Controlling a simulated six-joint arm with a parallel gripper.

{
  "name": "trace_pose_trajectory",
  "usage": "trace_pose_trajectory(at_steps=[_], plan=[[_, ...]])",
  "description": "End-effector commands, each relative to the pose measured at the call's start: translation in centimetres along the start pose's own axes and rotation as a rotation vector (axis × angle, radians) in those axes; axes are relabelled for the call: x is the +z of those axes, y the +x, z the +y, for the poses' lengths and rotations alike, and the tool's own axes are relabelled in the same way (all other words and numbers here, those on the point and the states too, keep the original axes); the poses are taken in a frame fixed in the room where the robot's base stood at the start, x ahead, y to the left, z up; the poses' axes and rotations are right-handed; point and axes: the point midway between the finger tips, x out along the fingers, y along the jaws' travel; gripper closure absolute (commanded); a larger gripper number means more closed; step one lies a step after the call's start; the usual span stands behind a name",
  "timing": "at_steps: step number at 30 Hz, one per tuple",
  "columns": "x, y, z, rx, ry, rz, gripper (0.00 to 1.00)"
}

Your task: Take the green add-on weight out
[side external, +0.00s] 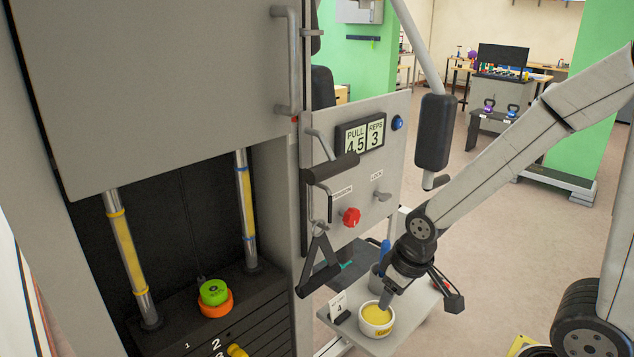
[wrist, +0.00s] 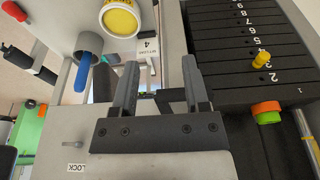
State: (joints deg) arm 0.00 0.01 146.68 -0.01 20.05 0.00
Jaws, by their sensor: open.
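The green add-on weight (side external: 213,291) lies on top of an orange one (side external: 215,303), on the top plate of the black weight stack inside the machine. In the wrist view the green weight (wrist: 268,119) and the orange weight (wrist: 266,107) show at the right, beside the number 1 plate. My gripper (side external: 387,299) is outside the machine, to the right of the stack, over the small side shelf near the yellow-topped tub. In the wrist view my gripper (wrist: 161,75) has its fingers apart with nothing held between them. It is well apart from the green weight.
The shelf (side external: 411,318) holds the tub (side external: 377,318), a grey cup with a blue handle in it, and a card marked 4. Steel guide rods (side external: 128,258) flank the stack. A yellow selector pin (side external: 237,350) sticks out below. A hanging handle (side external: 321,255) and control panel (side external: 385,165) stand between.

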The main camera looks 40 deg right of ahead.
Motion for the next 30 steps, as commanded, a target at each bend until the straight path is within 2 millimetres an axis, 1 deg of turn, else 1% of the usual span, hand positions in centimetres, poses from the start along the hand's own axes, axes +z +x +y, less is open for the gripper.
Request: trace_pose_trajectory(at_steps=[1, 2, 3, 5, 13, 17, 20, 23, 26, 30], plan=[[0.0, 0.0, 0.0, 0.000, 0.000, 0.000, 0.41], [0.0, 0.0, 0.0, 0.000, 0.000, 0.000, 0.32], [0.0, 0.0, 0.0, 0.000, 0.000, 0.000, 0.19], [0.0, 0.0, 0.0, 0.000, 0.000, 0.000, 0.00], [-0.1, 0.0, -0.1, 0.000, -0.002, 0.001, 0.00], [-0.9, -0.1, -0.5, -0.002, -0.014, 0.002, 0.00], [-2.3, -0.1, -1.2, -0.005, -0.034, 0.004, 0.00], [-4.3, -0.3, -2.5, -0.007, -0.064, 0.007, 0.00], [-6.7, -0.5, -4.4, -0.010, -0.100, 0.011, 0.00], [-10.2, -0.9, -7.6, -0.011, -0.153, 0.019, 0.00]])
